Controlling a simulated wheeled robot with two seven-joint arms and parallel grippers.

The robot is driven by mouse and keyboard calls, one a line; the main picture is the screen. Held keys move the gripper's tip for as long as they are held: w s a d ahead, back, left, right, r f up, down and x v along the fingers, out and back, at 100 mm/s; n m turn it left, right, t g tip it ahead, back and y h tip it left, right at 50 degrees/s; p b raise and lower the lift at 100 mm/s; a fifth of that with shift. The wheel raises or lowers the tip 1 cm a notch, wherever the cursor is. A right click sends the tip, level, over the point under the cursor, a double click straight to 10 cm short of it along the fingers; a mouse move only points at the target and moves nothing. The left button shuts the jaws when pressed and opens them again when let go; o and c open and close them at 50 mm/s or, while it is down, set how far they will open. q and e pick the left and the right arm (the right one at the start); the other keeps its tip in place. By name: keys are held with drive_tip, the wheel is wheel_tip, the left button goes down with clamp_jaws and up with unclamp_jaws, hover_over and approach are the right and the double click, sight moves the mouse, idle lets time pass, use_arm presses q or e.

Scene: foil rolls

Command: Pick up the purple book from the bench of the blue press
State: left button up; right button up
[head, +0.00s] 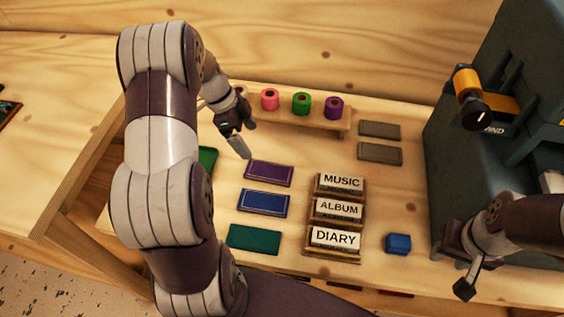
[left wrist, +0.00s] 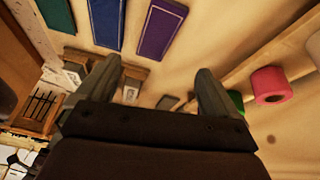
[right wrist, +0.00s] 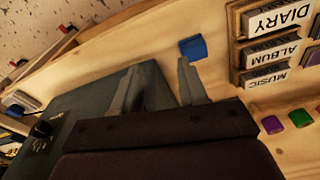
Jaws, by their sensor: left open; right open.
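The purple book (head: 269,173) lies flat on the wooden bench (head: 390,190), behind a blue book (head: 263,203) and a green book (head: 253,239). My left gripper (head: 241,147) is open and empty, above and just behind-left of the purple book. In the left wrist view the purple book (left wrist: 160,30) shows beyond the open fingers (left wrist: 152,85), not between them. The dark blue-grey press (head: 480,130) stands at the right. My right gripper (head: 461,270) is open and empty in front of it; its fingers (right wrist: 160,82) also show in the right wrist view.
A wooden rack with MUSIC, ALBUM and DIARY labels (head: 337,211) stands right of the books. A blue block (head: 398,243) sits near the right gripper. Pink, green and purple rolls (head: 302,103) stand on a shelf behind. Two grey slabs (head: 380,153) lie at the back right.

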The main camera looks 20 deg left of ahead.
use_arm(q)
drive_tip(key=m, duration=0.2)
hover_over(268, 171)
drive_tip(key=a, duration=0.2)
drive_tip(key=f, duration=0.6)
drive_tip(key=shift+s+a+f, duration=0.1)
drive_tip(key=shift+s+f, duration=0.2)
drive_tip(key=shift+f, duration=0.05)
drive_tip(key=x, duration=0.5)
drive_tip(key=shift+w+a+f+p, duration=0.1)
drive_tip(key=shift+a+f+p, duration=0.1)
drive_tip(key=shift+f+p, duration=0.15)
drive_tip(key=shift+r, duration=0.15)
drive_tip(key=c, duration=1.2)
